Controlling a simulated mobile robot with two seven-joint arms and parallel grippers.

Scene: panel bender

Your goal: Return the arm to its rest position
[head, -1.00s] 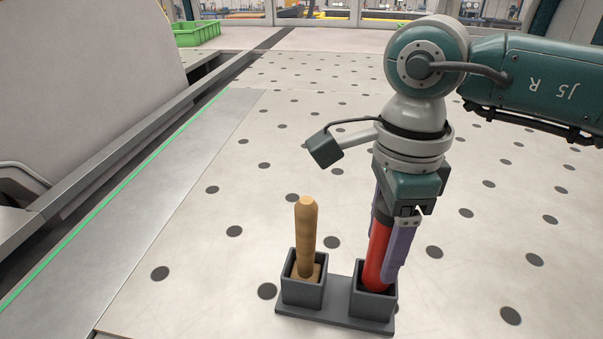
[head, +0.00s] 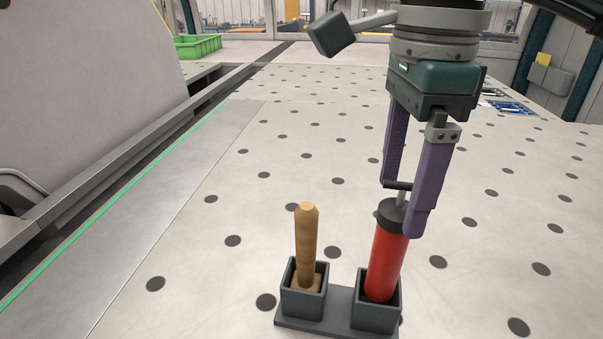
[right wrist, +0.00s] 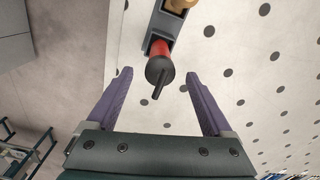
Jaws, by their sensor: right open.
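My right gripper (head: 407,210) is open, its two purple fingers pointing down above and around the top of a red cylinder tool (head: 387,262). The tool has a black cap and a thin T-shaped handle, and stands slightly tilted in the right cup of a dark grey two-cup holder (head: 340,304). In the right wrist view, the red tool (right wrist: 159,50) lies beyond and between the spread fingertips (right wrist: 157,80), with nothing gripped. A wooden-handled tool (head: 307,245) stands in the left cup; its lower end is hidden. My left gripper is not in view.
The holder stands on a pale table (head: 220,290) dotted with dark holes. A metal strip with a green line (head: 113,196) and a large grey machine panel (head: 80,80) lie left. A green crate (head: 198,46) is at the back. The table around the holder is clear.

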